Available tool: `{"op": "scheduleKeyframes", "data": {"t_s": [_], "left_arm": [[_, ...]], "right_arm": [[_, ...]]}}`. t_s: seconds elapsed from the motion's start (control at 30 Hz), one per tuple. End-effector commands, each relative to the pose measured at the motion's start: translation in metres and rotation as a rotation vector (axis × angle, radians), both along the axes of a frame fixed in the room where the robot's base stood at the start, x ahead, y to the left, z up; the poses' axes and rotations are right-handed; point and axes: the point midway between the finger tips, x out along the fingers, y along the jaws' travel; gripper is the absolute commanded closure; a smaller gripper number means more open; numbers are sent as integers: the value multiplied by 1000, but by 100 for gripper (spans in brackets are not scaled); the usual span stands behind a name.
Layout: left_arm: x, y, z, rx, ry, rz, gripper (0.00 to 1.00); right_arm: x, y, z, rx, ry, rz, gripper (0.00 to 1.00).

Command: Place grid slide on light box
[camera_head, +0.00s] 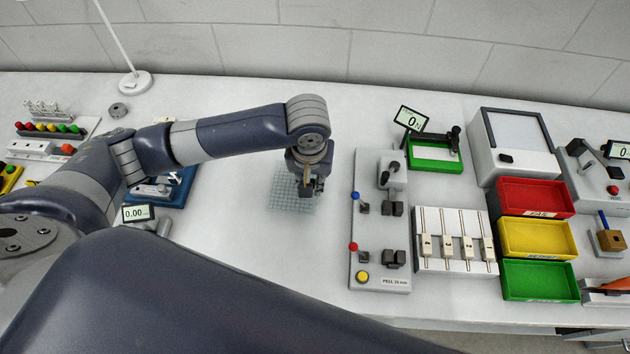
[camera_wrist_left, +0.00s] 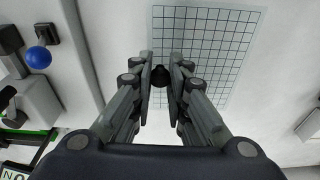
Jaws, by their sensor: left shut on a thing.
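The grid slide (camera_head: 285,195) is a clear plate with dark grid lines, left of the grey press panel in the head view. It also shows in the left wrist view (camera_wrist_left: 212,50), with a small dark knob between my fingertips. My left gripper (camera_head: 307,190) points down over the slide's right part and is shut on this knob; its fingers (camera_wrist_left: 161,75) hide part of the slide. I cannot tell whether the slide touches the table. A white box with a pale flat panel (camera_head: 515,130), likely the light box, stands at the back right. My right gripper is not in view.
The press panel (camera_head: 378,275) with levers and knobs stands just right of the slide. Beyond it are a slider unit (camera_head: 455,262), a green tray (camera_head: 433,163), and red (camera_head: 537,183), yellow and green bins. The table (camera_head: 255,245) around the slide is clear.

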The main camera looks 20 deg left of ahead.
Motion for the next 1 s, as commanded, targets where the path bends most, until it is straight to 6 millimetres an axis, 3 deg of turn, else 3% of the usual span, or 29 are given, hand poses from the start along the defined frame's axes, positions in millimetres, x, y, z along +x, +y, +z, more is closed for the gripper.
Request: {"op": "scheduleKeyframes", "data": {"t_s": [0.17, 0.43, 0.6, 0.8, 0.83, 0.9, 1.0], "left_arm": [[12, -3, -2, 1, 0, 0, 100], [11, -3, -34, 2, 0, 0, 100], [12, -3, -37, 1, -2, -1, 100], [11, -3, -39, 0, 0, -1, 100], [11, -3, -39, 0, -1, -1, 80], [11, -3, -39, 0, -1, -1, 65], [11, -3, -39, 0, -1, -1, 65]], "right_arm": [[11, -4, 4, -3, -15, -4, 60], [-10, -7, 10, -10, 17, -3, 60], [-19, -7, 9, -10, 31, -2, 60], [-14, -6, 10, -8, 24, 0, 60], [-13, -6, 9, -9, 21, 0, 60], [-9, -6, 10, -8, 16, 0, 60], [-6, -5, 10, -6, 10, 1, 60]]}}
